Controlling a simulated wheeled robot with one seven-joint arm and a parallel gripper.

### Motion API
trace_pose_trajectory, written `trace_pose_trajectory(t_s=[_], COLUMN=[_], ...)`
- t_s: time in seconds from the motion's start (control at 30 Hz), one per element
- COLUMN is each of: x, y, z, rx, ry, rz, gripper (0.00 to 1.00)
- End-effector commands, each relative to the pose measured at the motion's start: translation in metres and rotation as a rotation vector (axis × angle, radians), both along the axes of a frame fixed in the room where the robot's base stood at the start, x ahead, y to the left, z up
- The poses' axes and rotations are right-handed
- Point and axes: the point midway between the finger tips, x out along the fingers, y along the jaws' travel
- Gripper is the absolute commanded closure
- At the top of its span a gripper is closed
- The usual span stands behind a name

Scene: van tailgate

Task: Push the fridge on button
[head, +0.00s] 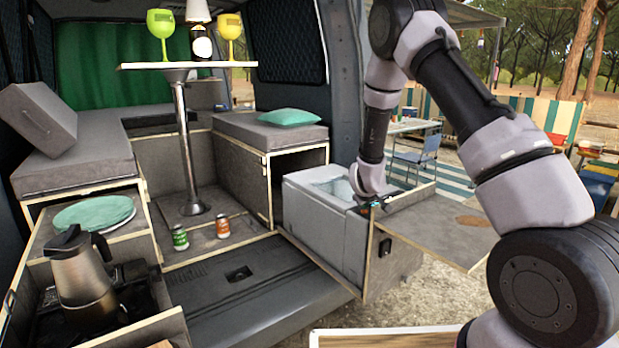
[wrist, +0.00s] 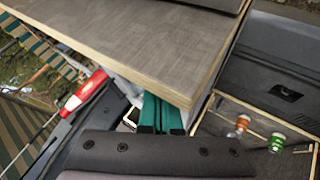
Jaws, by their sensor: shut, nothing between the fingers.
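The fridge (head: 318,225) is a light grey box with an open top, standing beside the grey bench cabinet in the head view. My gripper (head: 374,206) points down at the fridge's right rim, close to the grey-topped wooden panel; I cannot tell whether it touches. In the wrist view its teal fingers (wrist: 162,114) are together and empty, with the tips partly behind the panel's edge. The on button cannot be made out in either view; my gripper and the panel cover that part of the fridge.
A grey panel (head: 440,226) extends right of the fridge. A red-handled thing (wrist: 85,91) is left of my fingers. A green can (head: 180,238) and an orange can (head: 223,227) stand on the van floor. A pedestal table (head: 188,66) holds goblets. A kettle (head: 80,275) stands at left.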

Motion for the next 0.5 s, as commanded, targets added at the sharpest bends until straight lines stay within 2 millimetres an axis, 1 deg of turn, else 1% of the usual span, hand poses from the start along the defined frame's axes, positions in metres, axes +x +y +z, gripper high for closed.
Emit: trace_pose_trajectory(t_s=[0.17, 0.5], x=[-0.0001, 0.0001], y=[0.0006, 0.0004], z=[0.0083, 0.0116], rx=[0.000, 0.000], ry=[-0.001, -0.001], rz=[0.001, 0.001], gripper=[1.00, 1.00])
